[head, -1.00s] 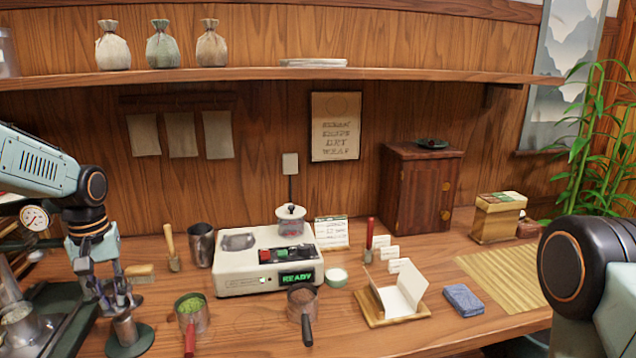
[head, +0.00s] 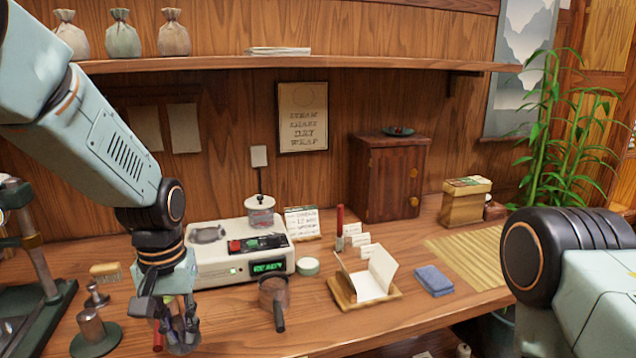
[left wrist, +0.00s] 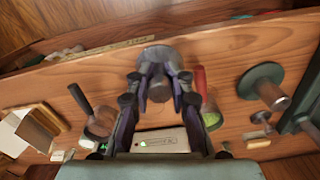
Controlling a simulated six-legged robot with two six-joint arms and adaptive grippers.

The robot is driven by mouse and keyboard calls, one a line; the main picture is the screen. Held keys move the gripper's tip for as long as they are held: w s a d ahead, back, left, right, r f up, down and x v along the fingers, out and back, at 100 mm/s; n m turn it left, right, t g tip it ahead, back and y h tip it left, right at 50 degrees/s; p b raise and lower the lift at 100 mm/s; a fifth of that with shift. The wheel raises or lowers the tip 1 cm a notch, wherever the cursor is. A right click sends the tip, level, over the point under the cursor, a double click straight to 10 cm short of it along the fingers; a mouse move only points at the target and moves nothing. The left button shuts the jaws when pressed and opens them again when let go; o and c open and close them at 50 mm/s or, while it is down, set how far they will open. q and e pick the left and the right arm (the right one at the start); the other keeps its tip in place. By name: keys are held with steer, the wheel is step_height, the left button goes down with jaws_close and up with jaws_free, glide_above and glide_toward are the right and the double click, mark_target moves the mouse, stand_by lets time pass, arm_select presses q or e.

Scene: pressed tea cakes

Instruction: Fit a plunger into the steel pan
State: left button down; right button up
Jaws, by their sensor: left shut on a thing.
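My left gripper (head: 180,318) is shut on a plunger with a wide grey disc (head: 186,348). The left wrist view shows the disc (left wrist: 158,58) and its post between the fingers. The plunger is over the front of the table, beside the red-handled pan. Only that pan's red handle (head: 157,336) shows clearly in the head view; my gripper hides its bowl. Its bowl with green contents shows in the left wrist view (left wrist: 211,118). A dark-handled pan (head: 273,290) with brown contents sits in front of the white machine. My right gripper is out of view.
A steel cylinder on a green round base (head: 93,334) and a smaller metal piece (head: 97,298) stand at left. A brush (head: 106,271) lies behind them. The white machine (head: 240,256) reads READY. A wooden stand with paper (head: 365,287) and a blue cloth (head: 433,281) are farther right.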

arm_select(q)
steer(key=s+d+f+m+b, duration=0.1)
steer(key=s+d+f, duration=0.3)
steer(key=s, duration=0.2)
steer(key=shift+d, duration=0.2)
steer(key=shift+r, duration=0.1)
